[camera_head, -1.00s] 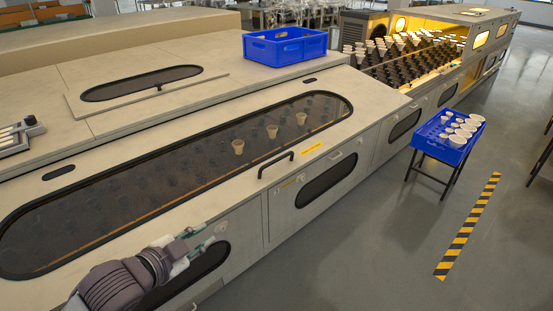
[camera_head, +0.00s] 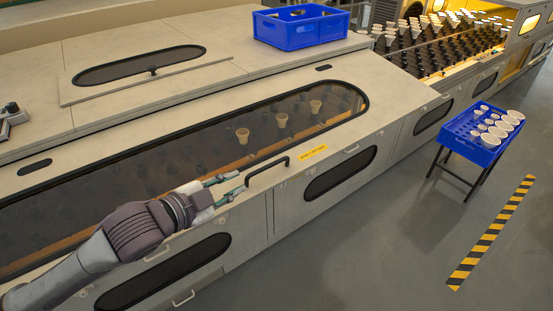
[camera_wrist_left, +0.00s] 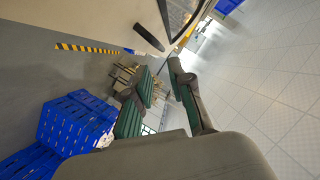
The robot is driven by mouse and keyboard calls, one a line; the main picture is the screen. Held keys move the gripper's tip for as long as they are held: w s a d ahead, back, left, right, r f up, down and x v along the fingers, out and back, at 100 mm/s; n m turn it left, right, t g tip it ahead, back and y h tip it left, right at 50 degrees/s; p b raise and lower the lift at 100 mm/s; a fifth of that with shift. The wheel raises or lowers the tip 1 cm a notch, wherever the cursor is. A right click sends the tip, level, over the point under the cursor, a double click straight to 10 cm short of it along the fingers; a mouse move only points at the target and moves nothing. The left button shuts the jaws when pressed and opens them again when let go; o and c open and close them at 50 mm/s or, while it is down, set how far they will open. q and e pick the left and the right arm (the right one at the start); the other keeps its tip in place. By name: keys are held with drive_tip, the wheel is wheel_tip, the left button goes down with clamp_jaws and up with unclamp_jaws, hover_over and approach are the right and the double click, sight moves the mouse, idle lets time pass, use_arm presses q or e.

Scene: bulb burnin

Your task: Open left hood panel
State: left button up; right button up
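The left hood panel (camera_head: 115,152) is a beige sloping panel with a long dark window, and it lies closed. Its black bar handle (camera_head: 267,168) is on the front edge, beside a yellow label (camera_head: 313,151). My left gripper (camera_head: 238,184) is at the panel's front edge, just left of the handle, fingers pointing toward it. In the left wrist view the fingers (camera_wrist_left: 160,95) are apart with nothing between them. A dark bar (camera_wrist_left: 149,37), likely the handle, shows beyond them. Whether the fingertips touch the handle I cannot tell. My right gripper is not in view.
A blue crate (camera_head: 259,27) stands on top of the machine. A blue tray of bulbs (camera_head: 462,147) stands on a black stand to the right. An open section (camera_head: 385,40) with rows of bulbs is at the back right. The grey floor (camera_head: 390,240) in front is clear.

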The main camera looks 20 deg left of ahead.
sight(263, 168)
use_arm(q)
drive_tip(key=p+x, duration=0.2)
drive_tip(key=x, duration=0.3)
drive_tip(key=shift+w+d+r, duration=0.1)
drive_tip(key=shift+r, duration=0.05)
drive_tip(key=x, duration=0.4)
drive_tip(key=shift+p, duration=0.35)
drive_tip(key=shift+x, duration=1.2)
drive_tip(key=shift+w+d+f, duration=0.1)
drive_tip(key=shift+w+f, duration=0.1)
drive_tip(key=shift+f, duration=0.1)
clamp_jaws()
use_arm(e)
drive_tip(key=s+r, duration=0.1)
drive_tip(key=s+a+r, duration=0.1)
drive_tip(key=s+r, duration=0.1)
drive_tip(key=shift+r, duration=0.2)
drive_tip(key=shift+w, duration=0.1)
